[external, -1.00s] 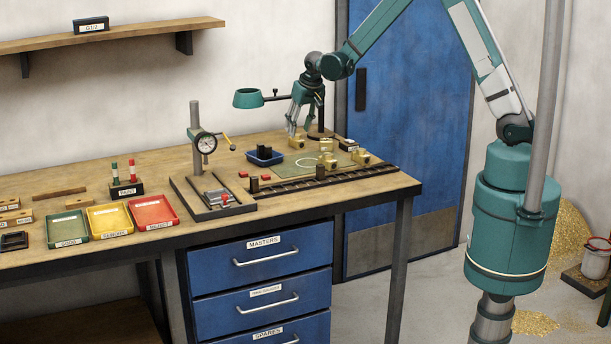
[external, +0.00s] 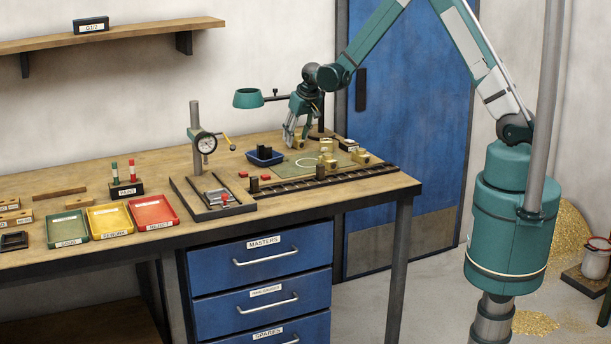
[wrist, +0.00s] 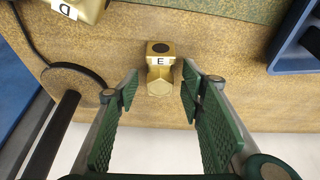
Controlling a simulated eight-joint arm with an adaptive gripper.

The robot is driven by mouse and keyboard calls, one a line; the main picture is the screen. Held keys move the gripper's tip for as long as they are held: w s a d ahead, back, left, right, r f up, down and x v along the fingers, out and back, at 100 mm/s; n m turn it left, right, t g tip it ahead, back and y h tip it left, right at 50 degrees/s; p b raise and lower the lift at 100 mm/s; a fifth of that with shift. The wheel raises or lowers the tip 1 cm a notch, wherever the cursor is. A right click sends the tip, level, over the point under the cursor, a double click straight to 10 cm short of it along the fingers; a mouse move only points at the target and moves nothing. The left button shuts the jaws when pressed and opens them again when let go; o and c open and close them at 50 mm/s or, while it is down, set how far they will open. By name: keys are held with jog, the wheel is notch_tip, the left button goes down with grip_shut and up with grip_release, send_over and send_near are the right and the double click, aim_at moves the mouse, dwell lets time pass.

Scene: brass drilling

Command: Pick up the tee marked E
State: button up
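The brass tee marked E (wrist: 160,72) stands between the tips of my gripper in the wrist view, its white label facing the camera. My gripper (wrist: 160,86) is open, with a green ribbed finger on each side of the tee and a gap to both. In the external view my gripper (external: 295,141) is low over the back of the bench, around a brass tee (external: 299,144) that its fingers partly hide. Another brass tee, marked D (wrist: 88,8), shows at the top left of the wrist view.
Other brass tees (external: 361,156) sit on or near the green mat (external: 300,165). A blue bin (external: 262,160) is left of my gripper; its edge (wrist: 290,45) shows at right in the wrist view. A dark post (wrist: 48,135) is at left there. A green lamp-like head (external: 247,98) stands nearby.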

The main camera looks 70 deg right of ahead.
jog(key=shift+f, duration=0.1)
jog(key=shift+c, duration=0.7)
grip_shut()
jog(key=shift+r, duration=5)
